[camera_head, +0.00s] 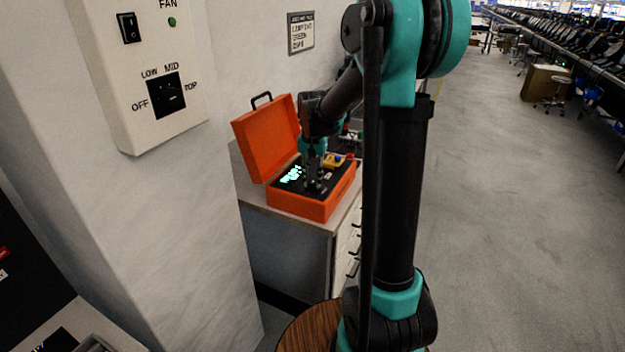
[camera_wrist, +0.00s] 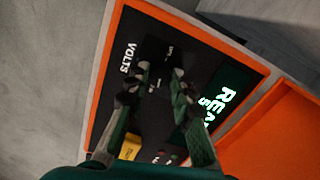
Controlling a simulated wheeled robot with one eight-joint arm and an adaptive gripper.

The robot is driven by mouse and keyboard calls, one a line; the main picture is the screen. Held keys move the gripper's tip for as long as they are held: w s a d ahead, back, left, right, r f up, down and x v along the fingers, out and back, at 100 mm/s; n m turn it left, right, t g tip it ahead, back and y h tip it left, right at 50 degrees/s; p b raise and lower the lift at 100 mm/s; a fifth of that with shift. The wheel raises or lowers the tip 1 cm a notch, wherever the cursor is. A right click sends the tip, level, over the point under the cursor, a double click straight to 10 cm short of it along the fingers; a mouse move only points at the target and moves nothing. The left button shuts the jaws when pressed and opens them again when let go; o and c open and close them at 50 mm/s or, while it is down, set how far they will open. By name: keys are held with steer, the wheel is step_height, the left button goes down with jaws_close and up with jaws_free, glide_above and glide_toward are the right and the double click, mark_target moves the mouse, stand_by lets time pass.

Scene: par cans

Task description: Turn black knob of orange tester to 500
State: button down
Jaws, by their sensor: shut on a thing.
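The orange tester (camera_head: 300,208) is an open case on the cabinet top, its lid (camera_head: 266,135) raised at the left. Its dark panel has a lit green display, which shows in the wrist view (camera_wrist: 216,95) with partly cut-off letters. My gripper (camera_head: 314,182) reaches down onto the panel from above. In the wrist view its fingertips (camera_wrist: 160,72) are closed around the black knob (camera_wrist: 155,52), beside the word VOLTS. The knob is dark on dark, and its pointer and the scale numbers are too blurred to read; 500 cannot be made out.
A yellow part (camera_wrist: 130,147) sits on the panel near my fingers. A wall box (camera_head: 150,70) with a fan switch and OFF-LOW-MID-TOP dial is at the left. A round wooden top (camera_head: 305,330) stands in front.

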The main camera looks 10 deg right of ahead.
mark_target(313, 182)
steer(key=shift+m, duration=1.1)
steer(key=c, duration=1.3)
jaws_free()
step_height(313, 182, up, 12)
